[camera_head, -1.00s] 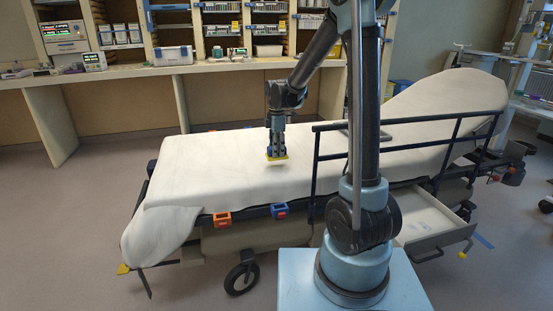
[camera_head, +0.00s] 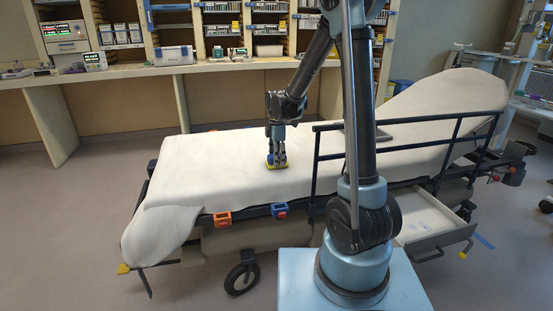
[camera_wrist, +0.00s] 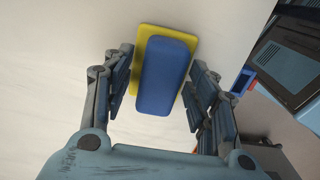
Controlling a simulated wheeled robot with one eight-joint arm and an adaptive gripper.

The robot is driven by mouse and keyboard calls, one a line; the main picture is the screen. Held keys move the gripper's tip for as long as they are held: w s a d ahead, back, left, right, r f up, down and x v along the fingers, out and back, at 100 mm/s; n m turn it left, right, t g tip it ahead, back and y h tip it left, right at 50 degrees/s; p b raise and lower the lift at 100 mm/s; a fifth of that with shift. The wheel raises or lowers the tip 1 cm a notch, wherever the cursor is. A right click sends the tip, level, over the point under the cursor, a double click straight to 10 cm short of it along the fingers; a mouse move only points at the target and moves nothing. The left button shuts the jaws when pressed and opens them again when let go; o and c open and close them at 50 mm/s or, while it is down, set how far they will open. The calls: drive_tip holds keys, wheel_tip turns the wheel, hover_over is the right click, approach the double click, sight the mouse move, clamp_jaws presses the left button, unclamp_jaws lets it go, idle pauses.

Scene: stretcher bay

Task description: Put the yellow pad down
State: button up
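The yellow pad (camera_head: 271,167) lies on the white sheet of the stretcher (camera_head: 215,170), near its middle. In the wrist view the yellow pad (camera_wrist: 144,36) shows as a flat plate under a blue block (camera_wrist: 163,78). My gripper (camera_head: 277,162) points down over it. In the wrist view my gripper's fingers (camera_wrist: 158,92) stand apart on both sides of the blue block, with visible gaps between them and it. The underside of the pad is hidden.
A dark side rail (camera_head: 400,147) stands along the near right side of the stretcher. The sheet left of the pad is clear.

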drive_tip(key=shift+r, duration=0.1)
wheel_tip(320, 180, up, 12)
idle(0.6)
